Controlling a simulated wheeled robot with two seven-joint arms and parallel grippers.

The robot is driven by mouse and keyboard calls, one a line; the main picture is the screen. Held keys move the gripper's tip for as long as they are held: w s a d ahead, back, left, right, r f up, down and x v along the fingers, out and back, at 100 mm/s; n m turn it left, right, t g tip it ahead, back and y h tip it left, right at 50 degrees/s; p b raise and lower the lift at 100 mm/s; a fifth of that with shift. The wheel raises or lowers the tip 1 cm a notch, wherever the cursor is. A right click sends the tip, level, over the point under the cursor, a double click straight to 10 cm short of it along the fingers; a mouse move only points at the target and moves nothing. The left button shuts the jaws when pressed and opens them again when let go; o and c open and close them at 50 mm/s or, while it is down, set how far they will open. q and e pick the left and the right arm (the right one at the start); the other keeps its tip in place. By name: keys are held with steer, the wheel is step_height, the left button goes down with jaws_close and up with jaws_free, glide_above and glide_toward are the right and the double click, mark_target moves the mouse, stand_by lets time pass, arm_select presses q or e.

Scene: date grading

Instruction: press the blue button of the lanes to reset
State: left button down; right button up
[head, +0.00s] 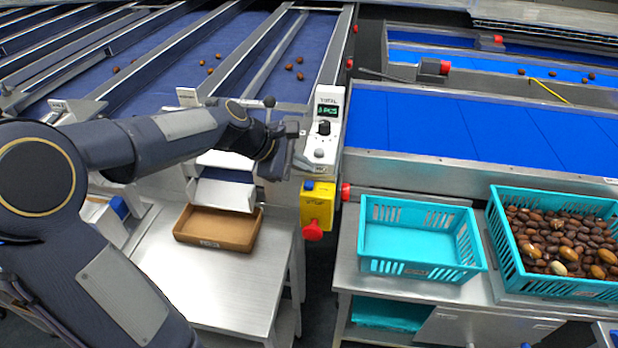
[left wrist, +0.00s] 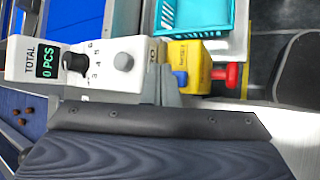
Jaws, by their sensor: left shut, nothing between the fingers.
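The blue button (head: 308,185) sits on top of a yellow control box (head: 317,205) with a red knob at its lower end. The button also shows in the left wrist view (left wrist: 180,78), beside the white counter panel. My left gripper (head: 297,158) is shut and empty, in front of the white counter panel (head: 327,118) and a little above and left of the button. It looks apart from the button, though the exact gap is hard to judge. The panel display reads 0 PCS in the left wrist view. My right gripper is not in view.
A brown tray (head: 213,242) stands below the metal chute on the steel table (head: 200,290). An empty turquoise crate (head: 418,270) and a crate full of dates (head: 560,288) stand at right. Blue lanes (head: 180,80) with several dates lie behind my arm. A blue belt (head: 480,125) runs at right.

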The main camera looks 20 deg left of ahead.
arm_select(q)
step_height(320, 180, up, 3)
steer(key=shift+r+p, duration=0.2)
steer(key=shift+p, duration=1.05)
steer(key=s+d+f+m+y, duration=0.1)
steer(key=s+d+f+m, duration=0.1)
steer(key=s+m, duration=0.6)
steer(key=s+d+f+m+g+y, duration=0.1)
steer(key=s+d+f+m, duration=0.1)
steer(key=s+m, duration=0.7)
steer(key=s, duration=0.8)
steer(key=shift+s, duration=0.15)
